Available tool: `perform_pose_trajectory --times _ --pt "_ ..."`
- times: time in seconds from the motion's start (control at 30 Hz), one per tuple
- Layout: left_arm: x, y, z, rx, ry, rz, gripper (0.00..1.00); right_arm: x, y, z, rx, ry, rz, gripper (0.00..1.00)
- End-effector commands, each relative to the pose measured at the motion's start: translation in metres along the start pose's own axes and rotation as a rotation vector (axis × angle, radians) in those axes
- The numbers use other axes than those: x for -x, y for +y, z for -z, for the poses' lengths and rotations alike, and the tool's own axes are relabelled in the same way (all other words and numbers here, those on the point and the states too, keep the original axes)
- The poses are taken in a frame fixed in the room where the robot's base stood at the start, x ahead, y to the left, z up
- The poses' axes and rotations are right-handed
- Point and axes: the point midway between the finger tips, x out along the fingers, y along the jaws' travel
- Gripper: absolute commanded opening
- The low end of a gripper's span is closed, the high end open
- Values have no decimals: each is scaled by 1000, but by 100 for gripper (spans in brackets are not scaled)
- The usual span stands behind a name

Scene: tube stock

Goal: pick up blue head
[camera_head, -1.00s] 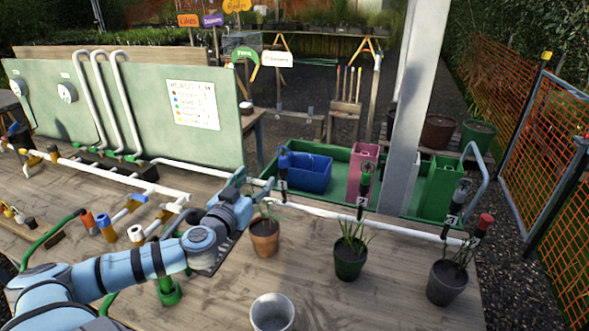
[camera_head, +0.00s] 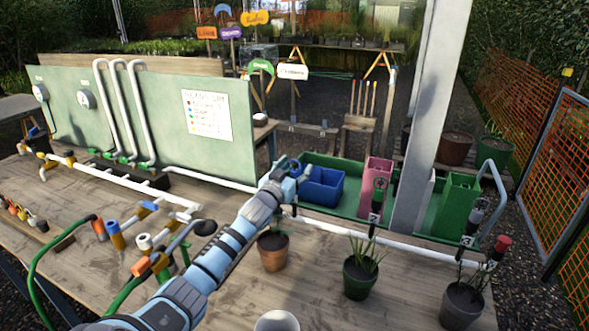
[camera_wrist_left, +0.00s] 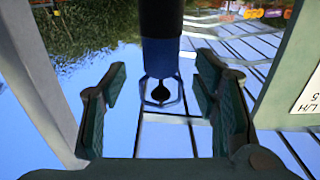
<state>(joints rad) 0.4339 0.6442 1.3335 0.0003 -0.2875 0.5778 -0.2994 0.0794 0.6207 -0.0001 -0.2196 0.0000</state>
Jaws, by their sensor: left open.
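The blue head (camera_wrist_left: 160,57) is a dark blue cylinder with a black part above it in the left wrist view. It shows between the two dark green finger pads of my left gripper (camera_wrist_left: 158,80), with clear space on both sides. A hexagonal ring and a black round part show below it. In the head view my left gripper (camera_head: 284,174) is at the white pipe, by the near left corner of the green tray. There the gripper largely hides the head. The gripper is open and holds nothing. My right gripper is not in view.
A blue bin (camera_head: 324,188) and a pink box (camera_head: 376,173) stand in the green tray (camera_head: 346,168). Black-topped risers (camera_head: 378,196) stand along the white pipe (camera_head: 335,227).

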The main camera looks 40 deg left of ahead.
Motion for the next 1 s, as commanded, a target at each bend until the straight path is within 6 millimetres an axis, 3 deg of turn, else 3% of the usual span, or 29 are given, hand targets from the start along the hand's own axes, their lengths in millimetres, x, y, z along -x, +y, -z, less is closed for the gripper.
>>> perform_pose_trajectory --times 0.2,0.4,0.47,0.8,1.0 --pt "-2 0 -1 -2 0 0 55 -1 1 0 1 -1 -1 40" --pt "-2 0 -2 -2 -1 0 23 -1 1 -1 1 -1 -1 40" --pt "-2 0 -2 -2 -1 0 16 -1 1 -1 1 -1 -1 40" --pt "-2 0 1 -2 0 1 16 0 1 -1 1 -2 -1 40" --pt "-2 -1 29 -3 3 1 16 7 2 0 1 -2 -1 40"
